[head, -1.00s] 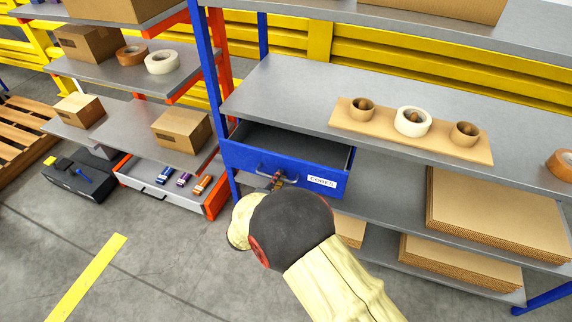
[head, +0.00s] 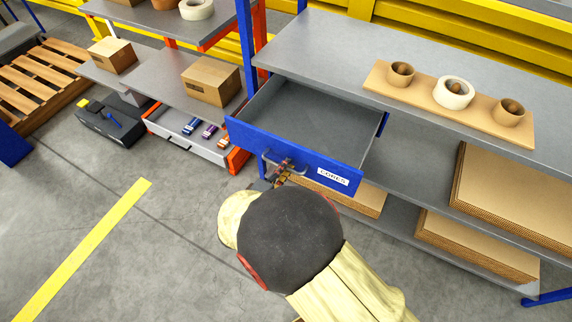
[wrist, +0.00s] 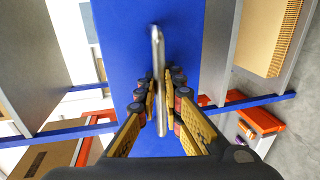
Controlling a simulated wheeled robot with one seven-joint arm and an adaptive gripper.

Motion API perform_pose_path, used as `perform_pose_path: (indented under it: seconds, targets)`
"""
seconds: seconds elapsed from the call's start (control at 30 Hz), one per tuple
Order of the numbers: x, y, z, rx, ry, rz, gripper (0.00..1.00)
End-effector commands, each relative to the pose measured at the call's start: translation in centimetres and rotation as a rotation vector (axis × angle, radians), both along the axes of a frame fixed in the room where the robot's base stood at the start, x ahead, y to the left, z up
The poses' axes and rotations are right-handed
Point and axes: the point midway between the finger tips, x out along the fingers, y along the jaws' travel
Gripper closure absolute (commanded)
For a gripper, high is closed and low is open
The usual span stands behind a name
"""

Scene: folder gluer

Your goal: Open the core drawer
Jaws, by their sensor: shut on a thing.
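The core drawer (head: 316,170) has a blue front with a white label reading "CORES". It stands well out from under the grey shelf, and its grey inside looks empty. Its metal handle (wrist: 158,70) runs between my fingers in the wrist view. My gripper (head: 283,172) is shut on the handle, at the left part of the drawer front in the head view. My gripper's pads (wrist: 160,100) lie on both sides of the bar. My arm hides part of the floor below the drawer.
A board (head: 437,93) with two brown cores and a white roll lies on the shelf (head: 330,60) above. Cardboard stacks (head: 475,245) fill the lower shelves at right. At left stand an orange-framed rack (head: 236,160) and a black case (head: 105,127). Floor at lower left is clear.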

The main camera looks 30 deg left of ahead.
Motion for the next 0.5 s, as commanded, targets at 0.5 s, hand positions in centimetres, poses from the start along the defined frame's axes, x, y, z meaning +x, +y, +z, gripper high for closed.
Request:
perform_pose_path:
  seconds: [0.5]
  targets:
    - [0.03,0.01,-0.03,0.0,0.0,0.0,0.73]
